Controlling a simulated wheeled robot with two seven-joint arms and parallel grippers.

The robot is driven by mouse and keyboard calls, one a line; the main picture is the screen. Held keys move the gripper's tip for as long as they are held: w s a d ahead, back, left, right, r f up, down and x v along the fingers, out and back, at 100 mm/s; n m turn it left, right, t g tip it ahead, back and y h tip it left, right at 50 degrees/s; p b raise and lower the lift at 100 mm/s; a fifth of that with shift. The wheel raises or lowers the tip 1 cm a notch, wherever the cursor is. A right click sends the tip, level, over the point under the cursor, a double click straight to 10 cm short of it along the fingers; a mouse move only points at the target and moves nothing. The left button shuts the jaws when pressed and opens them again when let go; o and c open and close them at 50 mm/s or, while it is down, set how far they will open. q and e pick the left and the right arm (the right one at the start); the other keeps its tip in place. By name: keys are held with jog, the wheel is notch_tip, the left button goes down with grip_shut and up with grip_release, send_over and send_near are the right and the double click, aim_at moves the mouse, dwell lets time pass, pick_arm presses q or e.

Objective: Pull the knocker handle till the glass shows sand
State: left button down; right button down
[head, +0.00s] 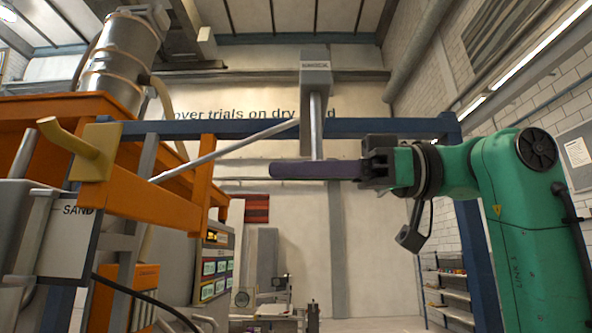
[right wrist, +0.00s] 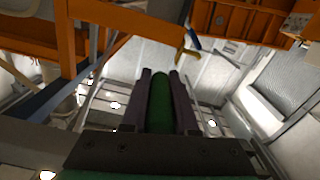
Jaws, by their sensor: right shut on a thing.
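A grey box with small lettering hangs at the top centre, and a pale metal rod (head: 315,120) comes down from it. My right gripper (head: 274,170) reaches in from the right, its long dark purple fingers level at the rod's lower end. In the right wrist view a green bar, seemingly the knocker handle's grip (right wrist: 160,100), lies between the two fingers, and they are shut on it. In the head view the fingers hide the grip. A grey plate marked SAND (head: 72,235) is at the lower left. I cannot make out the glass or any sand. My left gripper is out of view.
An orange frame (head: 155,200) with a mustard hooked lever (head: 90,150) fills the left side. A blue beam (head: 235,128) crosses behind the rod, and a slanting grey rod (head: 225,148) runs below it. A panel with coloured displays (head: 215,268) stands lower down. Open air surrounds the fingers below.

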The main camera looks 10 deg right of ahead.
jog(key=shift+f, duration=0.1)
dwell(0.8)
notch_tip(320, 180, down, 5)
jog(key=b, duration=0.4)
jog(key=shift+w+a, duration=0.1)
jog(key=c, duration=0.7)
grip_release()
jog(key=shift+a, duration=0.1)
jog(key=v, duration=1.4)
jog(key=shift+d+b, duration=0.25)
jog(key=shift+b, duration=0.1)
